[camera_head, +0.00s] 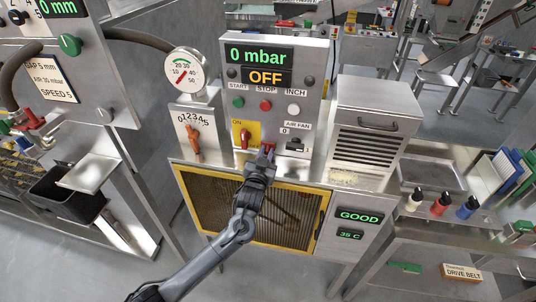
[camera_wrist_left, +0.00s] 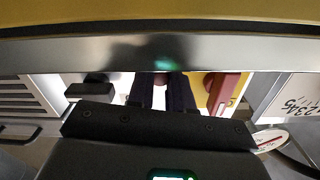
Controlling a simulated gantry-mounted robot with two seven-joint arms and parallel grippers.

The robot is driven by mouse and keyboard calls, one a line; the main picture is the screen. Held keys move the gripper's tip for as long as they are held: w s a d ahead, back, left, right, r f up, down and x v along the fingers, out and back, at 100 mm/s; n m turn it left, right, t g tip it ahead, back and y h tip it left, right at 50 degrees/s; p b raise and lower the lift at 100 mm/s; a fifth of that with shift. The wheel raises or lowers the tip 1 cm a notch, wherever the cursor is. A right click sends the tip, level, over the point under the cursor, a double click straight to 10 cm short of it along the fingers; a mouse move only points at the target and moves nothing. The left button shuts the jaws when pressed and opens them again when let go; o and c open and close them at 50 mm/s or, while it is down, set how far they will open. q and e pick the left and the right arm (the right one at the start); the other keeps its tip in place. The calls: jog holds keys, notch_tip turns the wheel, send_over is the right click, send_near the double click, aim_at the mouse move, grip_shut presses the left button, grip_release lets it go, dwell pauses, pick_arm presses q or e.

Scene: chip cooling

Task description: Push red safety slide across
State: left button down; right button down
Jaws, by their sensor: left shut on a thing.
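A red handle (camera_head: 244,138) stands on the yellow plate marked ON, low on the grey control panel. I cannot tell for sure whether it is the red safety slide. It also shows in the left wrist view (camera_wrist_left: 224,88), just right of my fingers. My left gripper (camera_head: 267,153) reaches up to the panel's lower edge, right of the yellow plate. In the left wrist view its two dark fingers (camera_wrist_left: 162,94) point at the panel. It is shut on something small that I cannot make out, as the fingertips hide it. My right gripper is out of view.
The panel's display (camera_head: 262,55) reads 0 mbar, with OFF below. A black air fan switch (camera_head: 296,145) lies close right of my left gripper. An orange lever (camera_head: 193,140) stands at the left. A vented metal box (camera_head: 366,130) stands at the right. A yellow-framed mesh (camera_head: 190,188) lies below.

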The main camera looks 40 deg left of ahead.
pick_arm(q)
jog(key=a, duration=0.1)
jog(key=s+a, duration=0.1)
jog(key=a, duration=0.1)
jog(key=shift+s+a+p, duration=0.25)
jog(key=shift+s+p, duration=0.1)
jog(key=shift+p, duration=0.05)
jog(key=shift+d, duration=0.1)
jog(key=c, duration=1)
grip_release()
